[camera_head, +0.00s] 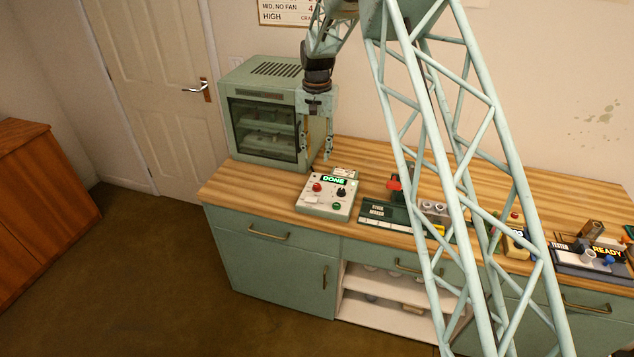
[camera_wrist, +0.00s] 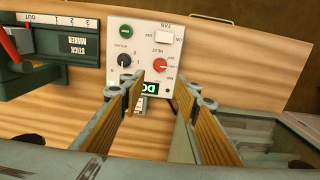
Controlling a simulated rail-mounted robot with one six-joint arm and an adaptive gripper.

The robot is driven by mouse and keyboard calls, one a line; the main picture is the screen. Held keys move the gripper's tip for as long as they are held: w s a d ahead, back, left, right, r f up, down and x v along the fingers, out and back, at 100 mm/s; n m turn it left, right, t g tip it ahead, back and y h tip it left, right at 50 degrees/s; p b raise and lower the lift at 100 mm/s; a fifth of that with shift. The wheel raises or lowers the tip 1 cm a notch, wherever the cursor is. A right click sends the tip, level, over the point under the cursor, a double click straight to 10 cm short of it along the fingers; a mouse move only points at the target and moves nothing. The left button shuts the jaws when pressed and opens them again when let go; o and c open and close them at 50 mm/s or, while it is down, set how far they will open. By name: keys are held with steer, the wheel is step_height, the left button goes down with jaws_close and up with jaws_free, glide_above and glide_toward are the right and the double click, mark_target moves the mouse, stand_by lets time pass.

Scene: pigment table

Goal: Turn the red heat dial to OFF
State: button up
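The control box (camera_head: 328,207) is a pale panel on the wooden worktop, with a lit green DONE display (camera_head: 334,181). Its red heat dial (camera_head: 317,187) is left of the display in the head view. In the wrist view the panel appears upside down, and the red dial (camera_wrist: 159,65) shows beyond the fingertips, under the HEAT label. A white mark is on the dial's right side there; its exact setting is too small to read. My gripper (camera_head: 316,153) is open and empty above and behind the box. Its two spread fingers (camera_wrist: 159,88) also show in the wrist view, apart from the dial.
A green oven-like cabinet (camera_head: 257,128) with a glass front stands left of my gripper.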

mark_target(317, 184)
steer(key=shift+f, duration=0.15)
steer(key=shift+f+p, duration=0.35)
steer(key=shift+f, duration=6.4)
steer(key=shift+c, duration=0.9)
steer(key=c, duration=0.7)
